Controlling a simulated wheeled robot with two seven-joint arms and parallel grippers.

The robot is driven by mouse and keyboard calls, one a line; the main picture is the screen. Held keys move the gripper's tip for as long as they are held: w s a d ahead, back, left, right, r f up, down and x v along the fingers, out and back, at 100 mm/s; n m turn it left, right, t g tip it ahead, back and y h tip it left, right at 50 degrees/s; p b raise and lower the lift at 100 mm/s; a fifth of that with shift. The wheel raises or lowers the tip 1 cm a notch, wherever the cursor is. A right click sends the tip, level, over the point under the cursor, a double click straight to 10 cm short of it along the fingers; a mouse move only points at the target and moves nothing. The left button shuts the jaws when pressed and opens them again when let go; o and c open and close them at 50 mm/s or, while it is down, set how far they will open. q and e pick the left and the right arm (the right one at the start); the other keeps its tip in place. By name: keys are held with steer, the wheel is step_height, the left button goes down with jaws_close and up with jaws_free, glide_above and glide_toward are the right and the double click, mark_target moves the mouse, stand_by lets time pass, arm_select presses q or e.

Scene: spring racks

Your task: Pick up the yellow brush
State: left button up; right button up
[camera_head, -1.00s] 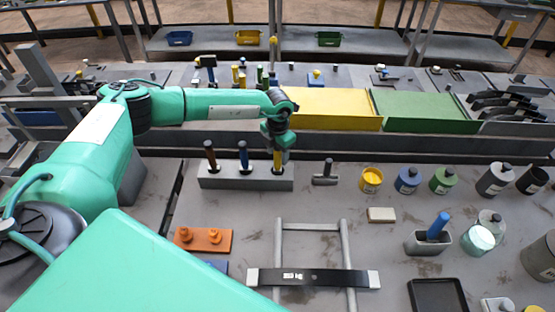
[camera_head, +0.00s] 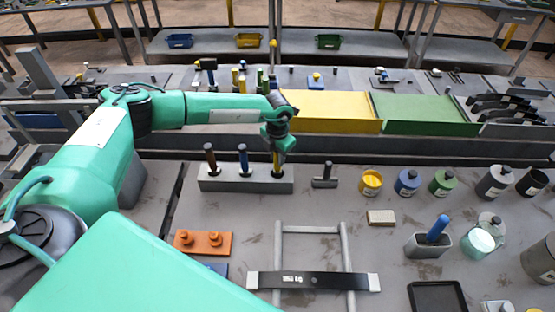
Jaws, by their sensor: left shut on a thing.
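The yellow brush (camera_head: 276,162) stands upright in the right-hand hole of a grey holder block (camera_head: 227,184). Only a strip of its yellow handle shows below my left gripper (camera_head: 277,150). My left gripper is over the brush from above and is shut on its handle. My right gripper is not in view.
A small hammer-like tool (camera_head: 325,175) stands right of the block. Yellow (camera_head: 371,182), blue (camera_head: 407,181) and green (camera_head: 443,181) paint pots stand farther right. A leaf spring (camera_head: 313,281) lies across a grey frame (camera_head: 345,240) in front. Orange block (camera_head: 203,243) lies left.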

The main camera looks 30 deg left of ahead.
arm_select(q)
step_height(320, 180, up, 20)
steer(key=b, duration=0.7)
steer(key=shift+f, duration=0.25)
stand_by(0.5)
steer(key=shift+d+f, duration=0.1)
